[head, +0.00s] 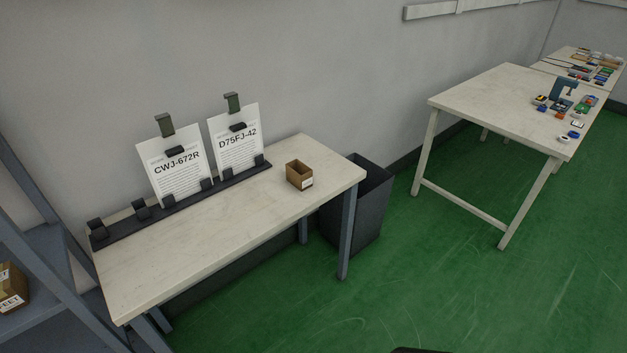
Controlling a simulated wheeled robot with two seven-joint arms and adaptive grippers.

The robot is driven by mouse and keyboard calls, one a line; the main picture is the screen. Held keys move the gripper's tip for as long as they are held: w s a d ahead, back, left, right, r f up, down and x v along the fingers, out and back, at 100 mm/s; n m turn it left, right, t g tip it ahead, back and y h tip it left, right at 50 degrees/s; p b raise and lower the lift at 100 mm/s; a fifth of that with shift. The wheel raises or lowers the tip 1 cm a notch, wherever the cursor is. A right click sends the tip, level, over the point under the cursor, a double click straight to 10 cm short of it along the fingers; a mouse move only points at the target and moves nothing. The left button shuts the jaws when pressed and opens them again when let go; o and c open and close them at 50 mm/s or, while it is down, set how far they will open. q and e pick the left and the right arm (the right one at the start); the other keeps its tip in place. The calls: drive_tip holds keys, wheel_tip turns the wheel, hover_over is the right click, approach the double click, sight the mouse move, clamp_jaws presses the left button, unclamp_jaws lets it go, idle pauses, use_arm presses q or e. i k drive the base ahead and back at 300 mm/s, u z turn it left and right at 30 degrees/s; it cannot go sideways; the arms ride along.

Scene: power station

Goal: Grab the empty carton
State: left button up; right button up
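A small open brown carton (299,175) stands on the right part of the near table (225,223). Its top is open and a white label shows on its front face. I see no contents in it, though its floor is only partly visible. Another brown box (10,289) with a white label sits on the shelf at the left edge, cut off by the picture; its inside is hidden. Neither of my grippers is in view.
Two sheets (176,166) stand in a dark clip rack (190,200) along the wall. A dark bin (362,205) stands right of the near table. A blue-grey shelf (40,250) is at left. Farther tables (480,102) hold small parts. Green floor (420,270) is open in front.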

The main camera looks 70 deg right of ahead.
sight(299, 175)
drive_tip(key=z, duration=0.9)
drive_tip(key=i, duration=0.15)
drive_tip(key=z, duration=0.7)
drive_tip(key=k, duration=0.4)
drive_tip(key=z, duration=0.3)
drive_tip(key=i, duration=1.6)
drive_tip(key=u, duration=0.8)
